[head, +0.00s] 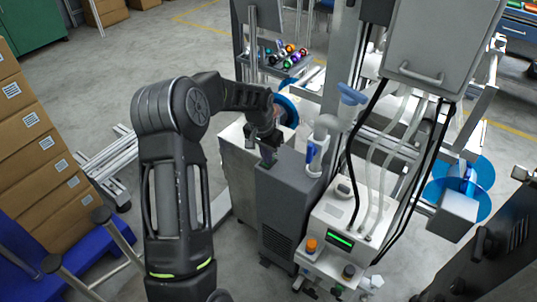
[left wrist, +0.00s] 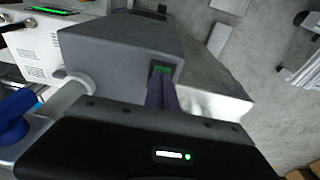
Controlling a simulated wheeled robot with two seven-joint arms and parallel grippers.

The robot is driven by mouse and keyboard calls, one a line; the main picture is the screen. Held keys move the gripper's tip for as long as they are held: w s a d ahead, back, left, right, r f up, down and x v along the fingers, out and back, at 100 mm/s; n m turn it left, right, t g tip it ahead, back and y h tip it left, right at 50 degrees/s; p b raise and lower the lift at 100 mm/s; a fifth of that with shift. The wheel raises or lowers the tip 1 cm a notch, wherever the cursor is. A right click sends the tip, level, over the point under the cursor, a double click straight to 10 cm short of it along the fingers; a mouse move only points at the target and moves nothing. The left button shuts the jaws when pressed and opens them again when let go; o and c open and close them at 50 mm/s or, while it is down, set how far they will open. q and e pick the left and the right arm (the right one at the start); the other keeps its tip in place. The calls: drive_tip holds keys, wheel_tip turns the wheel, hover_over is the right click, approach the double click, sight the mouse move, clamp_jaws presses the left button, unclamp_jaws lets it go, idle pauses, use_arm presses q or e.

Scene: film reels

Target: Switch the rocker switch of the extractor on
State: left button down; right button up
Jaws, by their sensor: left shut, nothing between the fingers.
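The extractor (head: 283,200) is a dark grey box with a vented side, standing on the floor left of the white machine. It also shows in the left wrist view (left wrist: 110,48). Its rocker switch (left wrist: 161,69) shows as a small green patch in a dark frame near the edge of the box. My left gripper (head: 268,151) is shut and empty, pointing down at the extractor's top. In the left wrist view its fingertips (left wrist: 160,84) are right at the switch and cover part of it. I cannot tell contact or which way the rocker is tilted. My right gripper is not in view.
A white machine (head: 338,225) with a green display, orange knob and hanging cables stands close right of the extractor. A pale hose with a blue handle (head: 311,153) rises beside it. A light metal cabinet (head: 235,175) stands behind on the left. Boxes (head: 35,150) are stacked far left.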

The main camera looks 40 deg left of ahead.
use_arm(q)
drive_tip(key=r+p, duration=0.2)
drive_tip(key=r, duration=0.1)
drive_tip(key=r+p, duration=0.1)
drive_tip(key=shift+s+r, duration=0.25)
drive_tip(key=shift+r, duration=0.15)
wheel_tip(320, 180, up, 9)
drive_tip(key=s, duration=0.2)
